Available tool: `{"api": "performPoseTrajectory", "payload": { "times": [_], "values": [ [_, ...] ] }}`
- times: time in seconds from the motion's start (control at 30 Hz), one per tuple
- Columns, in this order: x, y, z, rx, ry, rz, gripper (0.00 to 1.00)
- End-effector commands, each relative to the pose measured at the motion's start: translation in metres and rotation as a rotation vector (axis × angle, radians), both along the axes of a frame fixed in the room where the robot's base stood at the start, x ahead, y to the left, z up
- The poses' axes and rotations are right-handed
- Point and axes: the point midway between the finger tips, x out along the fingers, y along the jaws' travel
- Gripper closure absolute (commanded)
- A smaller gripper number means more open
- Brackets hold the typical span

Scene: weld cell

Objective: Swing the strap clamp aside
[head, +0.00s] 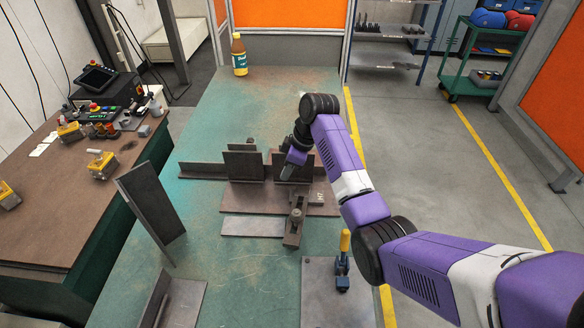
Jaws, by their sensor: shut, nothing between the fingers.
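The strap clamp (292,237) is a short dark metal bar with a round stud or nut standing on it. It lies at the front edge of the brown fixture plate (255,208), over the right end of a flat grey strip (246,227). My gripper (286,172) is shut and empty. It points down by the upright dark plates, behind the clamp in the picture and apart from it. Its fingertips are small and dark here, and whether they touch a plate I cannot tell.
Two upright plates (244,166) stand along an angle rail (203,170). A tilted plate (152,206) stands at left. A bottle (239,56) stands at the back. The green table's (222,105) far half is otherwise clear.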

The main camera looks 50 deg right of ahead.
Motion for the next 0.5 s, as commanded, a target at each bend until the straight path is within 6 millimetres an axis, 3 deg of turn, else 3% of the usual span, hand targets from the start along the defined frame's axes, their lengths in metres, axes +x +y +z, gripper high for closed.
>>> {"api": "performPoseTrajectory", "payload": {
  "times": [0.3,0.5],
  "values": [
    [0.017,0.011,-0.059,0.001,0.004,-0.001,1.0],
    [-0.008,-0.005,-0.055,0.0,0.001,-0.004,1.0]
  ]
}}
